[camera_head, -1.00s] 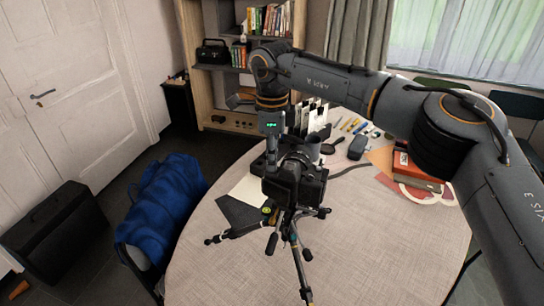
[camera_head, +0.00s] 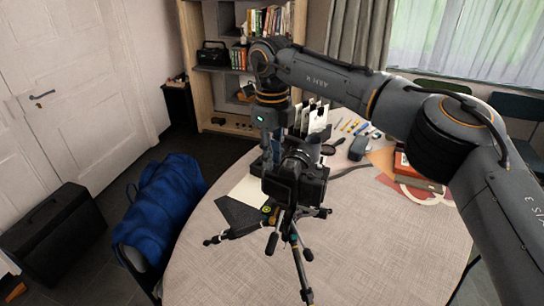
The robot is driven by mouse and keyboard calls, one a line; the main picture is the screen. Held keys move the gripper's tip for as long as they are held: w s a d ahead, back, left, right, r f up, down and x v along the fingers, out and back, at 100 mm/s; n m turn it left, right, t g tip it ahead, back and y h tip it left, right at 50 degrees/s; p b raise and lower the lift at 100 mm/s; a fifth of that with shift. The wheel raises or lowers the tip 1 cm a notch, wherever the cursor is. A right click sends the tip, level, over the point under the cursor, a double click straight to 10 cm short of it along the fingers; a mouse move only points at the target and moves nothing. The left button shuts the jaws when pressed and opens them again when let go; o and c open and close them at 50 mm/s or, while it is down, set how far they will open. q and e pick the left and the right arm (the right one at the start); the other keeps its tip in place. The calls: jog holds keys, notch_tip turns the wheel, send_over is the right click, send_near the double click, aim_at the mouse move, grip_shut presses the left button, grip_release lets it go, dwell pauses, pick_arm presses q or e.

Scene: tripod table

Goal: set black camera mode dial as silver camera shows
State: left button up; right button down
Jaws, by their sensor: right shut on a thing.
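The black camera (camera_head: 312,190) sits on a tripod (camera_head: 296,250) that stands on the round table, its dark rear screen facing me. My right gripper (camera_head: 271,158) points down at the left part of the camera's top. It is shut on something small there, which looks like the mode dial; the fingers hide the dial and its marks. I cannot make out the silver camera or its dial setting. My left gripper is not in view.
Behind the camera are upright cards (camera_head: 316,118), pens, a dark pouch (camera_head: 358,147) and books (camera_head: 415,176). A blue bag (camera_head: 165,205) is at the left. A bookshelf (camera_head: 205,100) stands behind.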

jog(key=shift+m, duration=0.7)
jog(key=c, duration=1.5)
grip_release()
jog(key=shift+c, duration=0.2)
jog(key=shift+r, duration=0.1)
notch_tip(320, 180, up, 12)
